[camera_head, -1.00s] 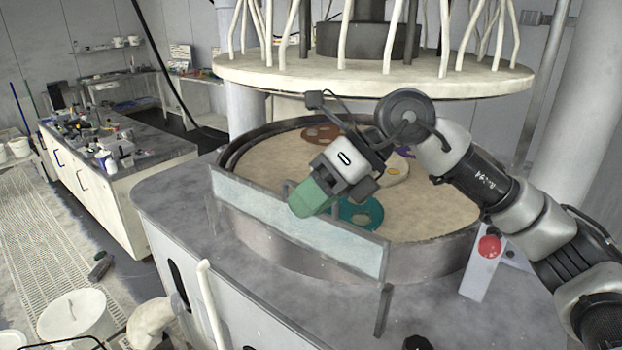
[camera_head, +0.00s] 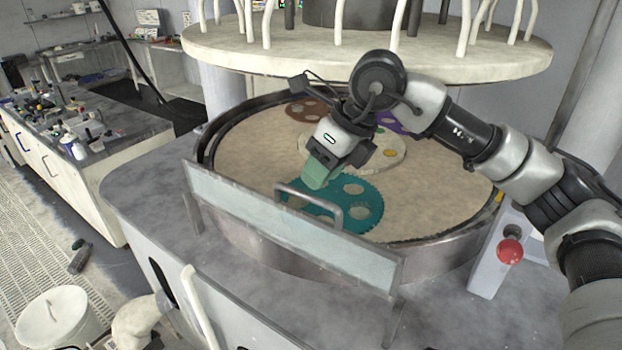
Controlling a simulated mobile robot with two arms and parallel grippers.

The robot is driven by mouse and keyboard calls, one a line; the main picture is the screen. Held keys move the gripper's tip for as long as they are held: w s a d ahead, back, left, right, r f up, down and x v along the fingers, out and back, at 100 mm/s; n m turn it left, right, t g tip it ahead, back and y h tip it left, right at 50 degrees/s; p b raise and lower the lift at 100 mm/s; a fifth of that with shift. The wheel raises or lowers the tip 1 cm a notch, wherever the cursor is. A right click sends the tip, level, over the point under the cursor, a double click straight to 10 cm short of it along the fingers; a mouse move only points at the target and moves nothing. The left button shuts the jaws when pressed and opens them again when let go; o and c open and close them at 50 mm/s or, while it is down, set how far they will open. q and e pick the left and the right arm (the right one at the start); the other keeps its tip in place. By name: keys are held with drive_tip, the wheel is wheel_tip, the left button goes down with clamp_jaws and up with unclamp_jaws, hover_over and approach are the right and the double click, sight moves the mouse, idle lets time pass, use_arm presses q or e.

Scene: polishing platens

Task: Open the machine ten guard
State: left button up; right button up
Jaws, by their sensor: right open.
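The guard (camera_head: 352,257) is a long, clear panel in a grey frame, standing upright along the front rim of the round polishing machine (camera_head: 262,245). A grey bar handle (camera_head: 322,203) rises at the middle of its top edge. My right gripper (camera_head: 317,176) has green fingers and is open. It hangs over the platen, behind the guard and handle as seen here, apparently apart from the handle. The finger gap is hard to see from this angle. My left gripper is not in view.
On the pale platen (camera_head: 440,200) lie teal (camera_head: 365,192), brown (camera_head: 303,111) and purple toothed discs and a white disc. A large upper plate (camera_head: 480,62) with hoses hangs above. A red knob (camera_head: 509,251) stands at the right. A cluttered bench (camera_head: 95,185) is at left.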

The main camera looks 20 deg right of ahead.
drive_tip(key=x, duration=0.2)
drive_tip(key=p+x, duration=0.1)
drive_tip(key=x, duration=0.1)
drive_tip(key=shift+w+f, duration=0.2)
drive_tip(key=shift+w, duration=0.1)
drive_tip(key=shift+c, duration=1.7)
clamp_jaws()
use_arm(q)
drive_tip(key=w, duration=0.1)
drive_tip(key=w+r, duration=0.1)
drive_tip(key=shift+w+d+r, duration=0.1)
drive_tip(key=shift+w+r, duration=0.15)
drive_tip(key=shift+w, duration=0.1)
